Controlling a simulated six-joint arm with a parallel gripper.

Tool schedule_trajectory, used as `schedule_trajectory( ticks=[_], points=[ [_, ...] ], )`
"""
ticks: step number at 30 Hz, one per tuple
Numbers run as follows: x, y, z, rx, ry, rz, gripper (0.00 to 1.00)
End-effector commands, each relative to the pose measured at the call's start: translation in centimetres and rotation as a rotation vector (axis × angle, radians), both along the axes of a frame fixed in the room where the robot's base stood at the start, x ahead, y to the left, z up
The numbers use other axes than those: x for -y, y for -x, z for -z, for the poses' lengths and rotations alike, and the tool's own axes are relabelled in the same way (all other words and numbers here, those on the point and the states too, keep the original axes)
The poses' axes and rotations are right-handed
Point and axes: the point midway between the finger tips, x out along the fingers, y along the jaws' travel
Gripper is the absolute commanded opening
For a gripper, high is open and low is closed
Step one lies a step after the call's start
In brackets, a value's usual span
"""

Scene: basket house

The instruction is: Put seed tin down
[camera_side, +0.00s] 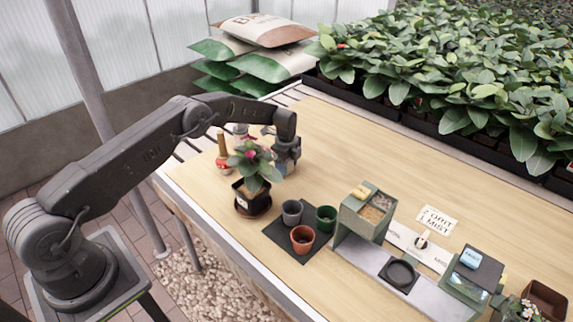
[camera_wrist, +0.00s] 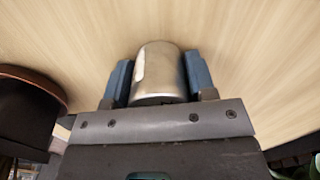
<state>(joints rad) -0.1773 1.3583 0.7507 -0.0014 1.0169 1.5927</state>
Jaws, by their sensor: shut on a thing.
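The seed tin (camera_wrist: 158,70) is a plain silvery cylinder with a pale patch on its left side, seen in the wrist view. My gripper (camera_wrist: 159,88) is shut on it, with one blue finger on each side. In the side view my gripper (camera_side: 287,163) points down over the back left of the wooden table, just right of a potted plant. The tin is mostly hidden by the fingers there. I cannot tell whether its base touches the table.
The potted plant with a pink flower (camera_side: 255,170) stands close to my gripper. A black mat (camera_side: 297,255) holds several small pots. A green-grey seed box (camera_side: 368,212) stands right of them. The wooden table (camera_side: 345,150) is bare right of my gripper.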

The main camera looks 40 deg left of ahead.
Motion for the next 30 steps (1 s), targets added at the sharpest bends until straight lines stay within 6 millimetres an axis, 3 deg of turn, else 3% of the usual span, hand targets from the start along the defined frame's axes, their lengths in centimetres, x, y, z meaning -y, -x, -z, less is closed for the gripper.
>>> schedule_trajectory(
  ticks=[9,10,18,26,30],
  points=[
    [0.0,0.0,0.2,0.002,0.0,0.0,0.28],
    [0.0,0.0,0.2,0.002,0.0,0.0,0.53],
    [0.0,0.0,0.2,0.002,0.0,0.0,0.77],
    [0.0,-0.1,-0.1,0.003,0.0,0.0,0.77],
    [0.0,-0.1,-1.6,0.005,-0.001,0.0,0.77]
  ],
)
